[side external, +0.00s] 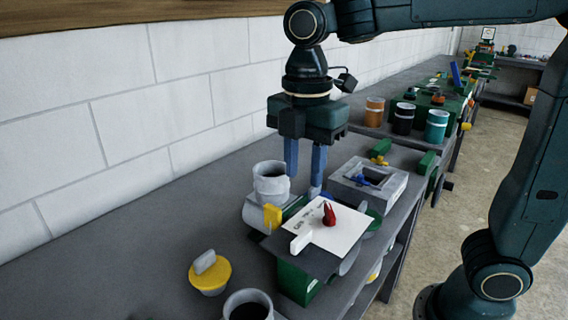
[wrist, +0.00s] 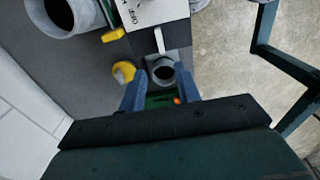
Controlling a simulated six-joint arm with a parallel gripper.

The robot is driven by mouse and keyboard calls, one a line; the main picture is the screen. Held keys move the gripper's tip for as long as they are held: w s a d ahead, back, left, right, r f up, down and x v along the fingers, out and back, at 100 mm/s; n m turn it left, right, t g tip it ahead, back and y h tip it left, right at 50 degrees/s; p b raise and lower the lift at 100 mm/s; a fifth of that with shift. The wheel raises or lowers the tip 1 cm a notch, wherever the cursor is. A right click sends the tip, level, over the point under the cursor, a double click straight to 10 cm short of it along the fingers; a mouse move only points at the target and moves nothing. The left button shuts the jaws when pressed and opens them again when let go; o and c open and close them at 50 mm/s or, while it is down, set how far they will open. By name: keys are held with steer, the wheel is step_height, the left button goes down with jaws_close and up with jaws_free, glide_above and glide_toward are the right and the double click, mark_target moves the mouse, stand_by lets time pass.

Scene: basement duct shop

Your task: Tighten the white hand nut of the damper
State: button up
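A white upright tab (side external: 300,243), likely the hand nut, stands on a dark plate (side external: 272,243) at the near edge of a white lettered card (side external: 342,232). In the wrist view the tab (wrist: 159,40) shows at the card's (wrist: 142,10) lower edge, ahead of my fingertips. A red lever (side external: 329,214) sits on the card. My gripper (side external: 306,190) is empty, its two blue fingers apart and pointing down above the bench. In the wrist view my gripper (wrist: 159,88) shows the fingers on either side of a grey round pipe end (wrist: 164,72). No contact with the tab is visible.
A grey pot (side external: 270,187), a yellow cap with a grey handle (side external: 208,272), a grey box with a blue part (side external: 368,186), and another pot (side external: 248,306) stand around the card. Several coloured cans (side external: 404,119) stand farther back. The block wall (side external: 150,105) borders the bench.

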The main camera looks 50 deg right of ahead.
mark_target(302, 236)
step_height(302, 236, down, 14)
steer(key=shift+r, duration=0.15)
stand_by(0.6)
jaws_close()
